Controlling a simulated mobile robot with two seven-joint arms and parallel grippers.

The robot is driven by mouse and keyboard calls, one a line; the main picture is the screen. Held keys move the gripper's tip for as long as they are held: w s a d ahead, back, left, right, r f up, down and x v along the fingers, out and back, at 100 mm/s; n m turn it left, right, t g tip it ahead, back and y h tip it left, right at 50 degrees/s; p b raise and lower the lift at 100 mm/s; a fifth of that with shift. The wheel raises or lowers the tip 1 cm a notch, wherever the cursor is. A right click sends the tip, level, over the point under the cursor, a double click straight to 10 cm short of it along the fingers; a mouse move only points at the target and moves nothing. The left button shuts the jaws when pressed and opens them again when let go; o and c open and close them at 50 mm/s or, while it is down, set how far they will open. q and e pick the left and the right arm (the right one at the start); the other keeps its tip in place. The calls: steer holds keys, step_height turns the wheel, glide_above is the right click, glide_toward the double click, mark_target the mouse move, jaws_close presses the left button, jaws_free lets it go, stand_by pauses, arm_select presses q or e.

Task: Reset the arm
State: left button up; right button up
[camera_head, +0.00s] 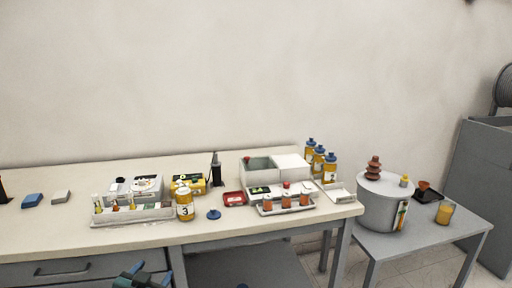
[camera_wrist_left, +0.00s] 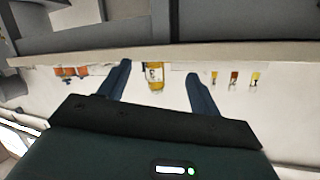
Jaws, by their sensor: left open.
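My left gripper (camera_head: 151,273) shows at the bottom edge of the head view, in front of the table drawers, with its blue fingers spread. In the left wrist view my left gripper (camera_wrist_left: 158,80) is open with nothing between its fingers. That view is upside down. A yellow bottle marked 3 (camera_wrist_left: 155,75) appears in the gap beyond the fingertips, apart from them. The same bottle (camera_head: 184,205) stands upright on the table in the head view.
The long table (camera_head: 40,236) holds a vial rack (camera_head: 130,216), a red tray (camera_head: 234,198), a white box (camera_head: 292,168) and several blue-capped bottles. A grey transformer tank (camera_head: 380,208) stands on a low side table (camera_head: 440,238). The table's front edge lies just beyond my left gripper.

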arm_select(q)
steer(key=s+d+f+g+h, duration=0.1)
steer(key=s+d+f, duration=0.2)
steer(key=s, duration=0.6)
steer(key=s+d+f+g+h, duration=0.1)
steer(key=s+d+f, duration=0.3)
steer(key=s, duration=0.6)
steer(key=s+d+f+g, duration=0.2)
steer(key=s+d, duration=0.3)
steer(key=s, duration=0.4)
steer(key=shift+s+d+f+n+h, duration=0.25)
steer(key=shift+f+n+h, duration=0.15)
steer(key=shift+f, duration=0.5)
